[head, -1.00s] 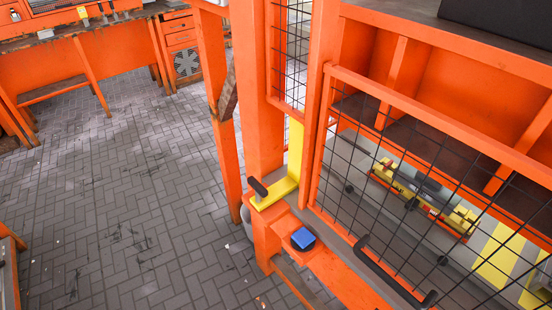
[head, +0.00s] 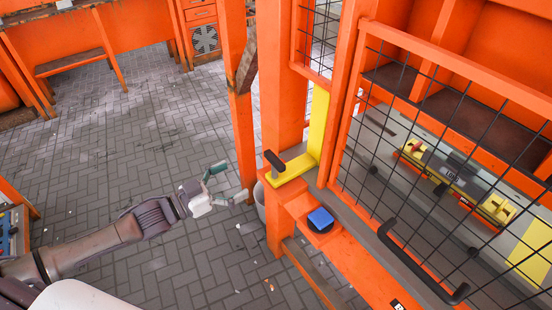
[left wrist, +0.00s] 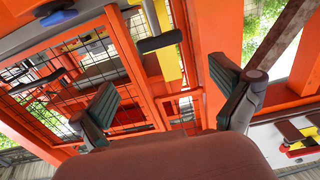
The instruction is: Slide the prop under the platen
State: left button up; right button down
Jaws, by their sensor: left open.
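A yellow L-shaped bar (head: 319,125), which looks like the prop, stands against the orange press post. Its flat foot carries a black grip (head: 274,160). The bar (left wrist: 168,62) and grip (left wrist: 158,42) also show in the left wrist view, ahead of the fingers. My left gripper (head: 228,184) is open and empty, to the left of the grip and apart from it. Its two spread fingers frame the left wrist view (left wrist: 165,92). The ribbed orange block (head: 470,60) behind the mesh may be the platen; I cannot tell for sure. My right gripper is out of view.
A mesh guard door (head: 400,150) with a black handle (head: 420,262) closes the press front. A blue button (head: 320,218) sits on an orange box below the prop. An orange post (head: 240,130) stands behind my gripper. The paved floor (head: 130,150) at left is open.

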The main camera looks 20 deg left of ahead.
aim_at(271, 161)
pick_arm(q)
jog(key=p+x, duration=0.1)
jog(key=x, duration=1.1)
jog(key=shift+w+d, duration=0.1)
jog(key=shift+w, duration=0.05)
jog(key=shift+c, duration=0.2)
